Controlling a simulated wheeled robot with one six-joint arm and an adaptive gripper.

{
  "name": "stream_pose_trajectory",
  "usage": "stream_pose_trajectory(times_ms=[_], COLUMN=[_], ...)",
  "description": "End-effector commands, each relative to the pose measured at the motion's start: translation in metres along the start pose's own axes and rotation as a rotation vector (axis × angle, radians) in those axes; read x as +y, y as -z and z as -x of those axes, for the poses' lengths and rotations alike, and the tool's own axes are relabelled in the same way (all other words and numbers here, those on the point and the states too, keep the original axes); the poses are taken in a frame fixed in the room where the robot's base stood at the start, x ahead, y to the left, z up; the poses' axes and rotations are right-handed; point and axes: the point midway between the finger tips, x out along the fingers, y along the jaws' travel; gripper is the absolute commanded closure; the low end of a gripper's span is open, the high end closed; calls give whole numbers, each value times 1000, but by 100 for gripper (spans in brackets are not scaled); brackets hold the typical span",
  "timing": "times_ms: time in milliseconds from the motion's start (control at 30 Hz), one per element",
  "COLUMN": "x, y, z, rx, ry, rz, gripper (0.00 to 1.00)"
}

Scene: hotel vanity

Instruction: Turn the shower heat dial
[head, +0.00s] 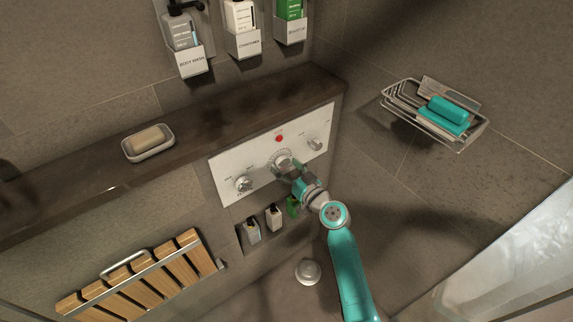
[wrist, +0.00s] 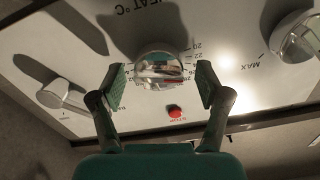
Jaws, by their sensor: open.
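The heat dial is a round chrome knob (wrist: 160,68) in the middle of the wrist view, with printed numbers around it and a partly cut-off "EAT °C" label. In the head view the dial (head: 282,160) sits mid-panel, partly covered by my gripper (head: 291,172). My gripper (wrist: 163,86) is open, with one green-padded finger on each side of the dial. A narrow gap shows between each pad and the dial, and I cannot tell how deep the fingertips reach. The white control panel (head: 222,173) is fixed to the wall.
A chrome knob (head: 243,184) is left of the dial and another (head: 315,144) right of it. A red button (head: 279,138) is above the dial. A dark ledge (head: 215,112) with a soap dish (head: 148,156) runs above the panel. A wire rack (head: 470,138) hangs at right.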

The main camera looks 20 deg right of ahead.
Motion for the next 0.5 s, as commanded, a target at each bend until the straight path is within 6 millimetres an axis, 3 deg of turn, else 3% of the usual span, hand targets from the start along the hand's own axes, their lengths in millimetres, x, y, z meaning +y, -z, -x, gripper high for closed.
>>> stream_pose_trajectory(times_ms=[367, 500], x=[0, 0], y=[0, 0], z=[-6, -6], rx=[0, 0], ry=[0, 0], rz=[0, 1], gripper=[24, 56])
